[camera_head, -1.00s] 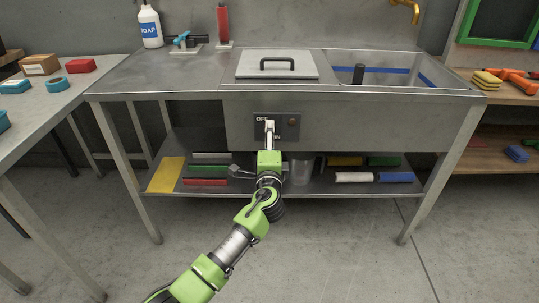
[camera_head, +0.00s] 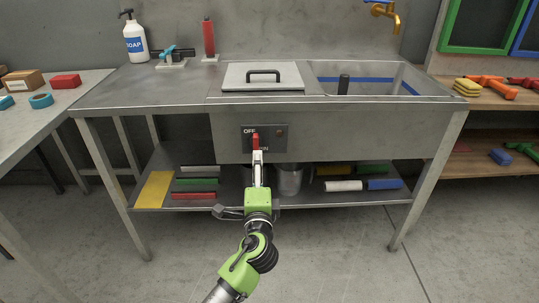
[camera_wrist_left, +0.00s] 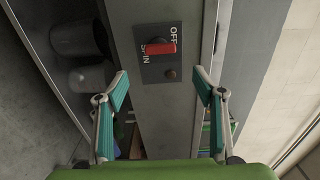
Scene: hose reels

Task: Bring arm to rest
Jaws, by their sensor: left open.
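My left gripper (camera_head: 258,160) is in front of the metal sink bench, just below a red switch lever (camera_head: 256,141) in the head view. The lever sits on a dark switch panel (camera_head: 278,143) with an OFF label; a second label is partly covered. In the left wrist view, the open left gripper (camera_wrist_left: 162,76) has its two teal-padded fingers apart with nothing between them. The red lever (camera_wrist_left: 160,48) and the panel (camera_wrist_left: 152,72) lie beyond the fingertips, apart from them. My right gripper is not in view.
The bench carries a lidded section (camera_head: 262,77) and a sink basin (camera_head: 368,86). Its lower shelf (camera_head: 225,202) holds coloured blocks and grey cylinders. A side table (camera_head: 35,125) stands left, wooden shelves (camera_head: 500,115) right. The floor in front is open.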

